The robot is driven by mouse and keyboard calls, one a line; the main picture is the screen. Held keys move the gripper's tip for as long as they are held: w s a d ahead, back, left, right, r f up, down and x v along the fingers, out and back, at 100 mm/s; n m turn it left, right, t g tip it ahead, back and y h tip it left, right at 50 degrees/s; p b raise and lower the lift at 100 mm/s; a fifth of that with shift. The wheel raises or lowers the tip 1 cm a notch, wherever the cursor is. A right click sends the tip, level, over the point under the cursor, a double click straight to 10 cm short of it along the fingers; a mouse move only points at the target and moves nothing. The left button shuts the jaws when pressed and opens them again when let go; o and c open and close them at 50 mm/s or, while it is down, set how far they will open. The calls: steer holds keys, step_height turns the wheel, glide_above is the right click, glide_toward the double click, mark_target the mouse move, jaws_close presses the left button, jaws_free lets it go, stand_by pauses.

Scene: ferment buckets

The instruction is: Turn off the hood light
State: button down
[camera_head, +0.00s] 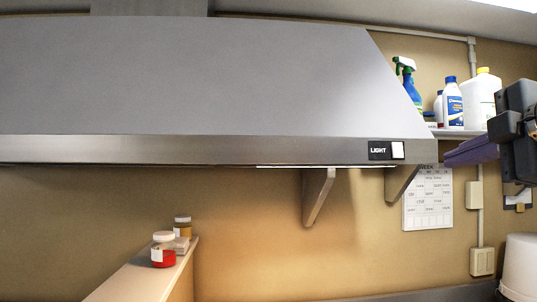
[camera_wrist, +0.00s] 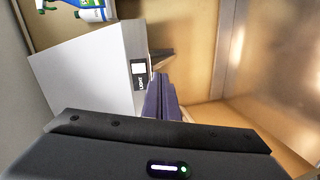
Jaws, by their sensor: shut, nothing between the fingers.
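The grey range hood (camera_head: 200,80) spans the upper part of the head view. The switch also shows in the wrist view (camera_wrist: 138,68). A bright light strip (camera_head: 310,166) glows under the hood. My gripper (camera_head: 448,158) is at the right, its purple fingers shut and empty, pointing left towards the hood's end. In the wrist view the fingers (camera_wrist: 160,82) lie just right of the panel. They look apart from the switch; the exact gap is unclear.
A shelf (camera_head: 455,133) beside the hood carries a green-topped spray bottle (camera_head: 408,82) and white bottles (camera_head: 482,98). A calendar (camera_head: 428,200) hangs below. Small jars (camera_head: 163,250) stand on a ledge at lower left. A white bucket (camera_head: 520,265) is at lower right.

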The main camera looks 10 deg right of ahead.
mark_target(398, 155)
steer(key=r+n, duration=0.1)
steer(key=a+r+n, duration=0.1)
steer(key=s+r, duration=0.1)
steer(key=shift+a+r+n+t, duration=0.25)
steer(key=shift+r+n+t, duration=0.1)
steer(key=shift+n+t, duration=0.05)
steer(key=shift+w+d+f, duration=0.15)
steer(key=shift+w+f, duration=0.2)
steer(key=shift+w, duration=1.95)
steer(key=shift+w+d+f, duration=0.1)
steer(key=shift+w+f, duration=0.2)
steer(key=shift+w, duration=1.95)
steer(key=shift+w+d+f, duration=0.15)
steer(key=shift+w+f, duration=0.2)
steer(key=shift+w, duration=1.95)
steer(key=shift+w, duration=0.1)
